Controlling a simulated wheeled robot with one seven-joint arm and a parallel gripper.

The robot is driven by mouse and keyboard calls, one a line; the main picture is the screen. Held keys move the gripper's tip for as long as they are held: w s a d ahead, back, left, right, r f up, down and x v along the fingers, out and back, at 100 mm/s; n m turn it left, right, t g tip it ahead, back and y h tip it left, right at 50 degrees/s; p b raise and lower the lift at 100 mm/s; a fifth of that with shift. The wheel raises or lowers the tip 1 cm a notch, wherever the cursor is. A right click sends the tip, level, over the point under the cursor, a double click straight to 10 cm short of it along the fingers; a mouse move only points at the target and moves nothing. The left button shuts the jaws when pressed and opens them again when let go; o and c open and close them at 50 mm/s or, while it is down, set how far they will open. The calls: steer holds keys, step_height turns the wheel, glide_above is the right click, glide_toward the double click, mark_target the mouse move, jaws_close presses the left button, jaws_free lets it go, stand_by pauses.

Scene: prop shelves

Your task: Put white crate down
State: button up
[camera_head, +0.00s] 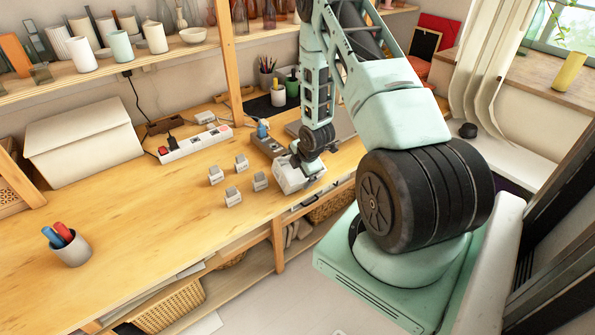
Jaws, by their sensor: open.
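A small white crate (290,180) is on the wooden table at its front edge, directly below my gripper. It looks upright and at table height, though its underside is hidden. My gripper (309,163) is open, its fingers at the crate's upper right side. From this view I cannot tell whether a finger touches the crate. My gripper and wrist hide part of the crate's top and far side.
Several small grey-white blocks (233,197) stand left of the crate. A grey box (268,143) and a power strip (195,146) lie behind. A large white lidded box (82,140) and a pen cup (70,250) stand left. The table's left middle is clear.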

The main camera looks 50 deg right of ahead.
mark_target(298, 179)
steer(key=c, duration=0.7)
steer(key=shift+r, duration=0.15)
step_height(298, 179, up, 10)
steer(key=b, duration=0.2)
